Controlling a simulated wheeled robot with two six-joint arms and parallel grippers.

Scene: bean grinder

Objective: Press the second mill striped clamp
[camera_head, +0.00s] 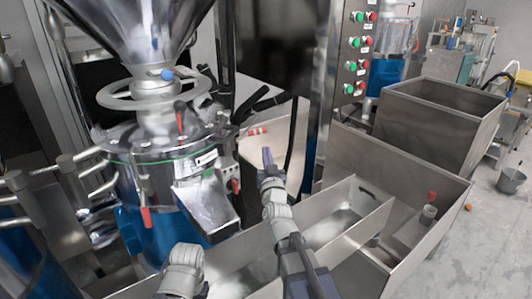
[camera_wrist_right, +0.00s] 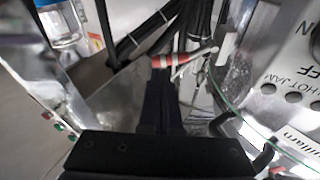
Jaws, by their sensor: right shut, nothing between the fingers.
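The striped clamp (camera_head: 258,131) has a red and white banded handle and sticks out to the right of the mill's lid rim. In the right wrist view its striped handle (camera_wrist_right: 178,58) lies across the picture just past my fingertips. The mill (camera_head: 150,150) has a steel hopper, a handwheel and a blue lower body. My right gripper (camera_head: 267,157) is shut and empty, a short way below the clamp in the head view. Its dark fingers (camera_wrist_right: 161,72) point at the handle; I cannot tell whether they touch it. My left gripper does not show; only a grey arm part is at the bottom.
Another clamp with a red handle (camera_head: 145,217) hangs on the mill's front. A steel chute (camera_head: 207,203) juts out below the lid. Steel bins (camera_head: 440,120) stand at the right. Dark cables (camera_wrist_right: 150,35) run behind the clamp. A button panel (camera_head: 357,50) stands behind.

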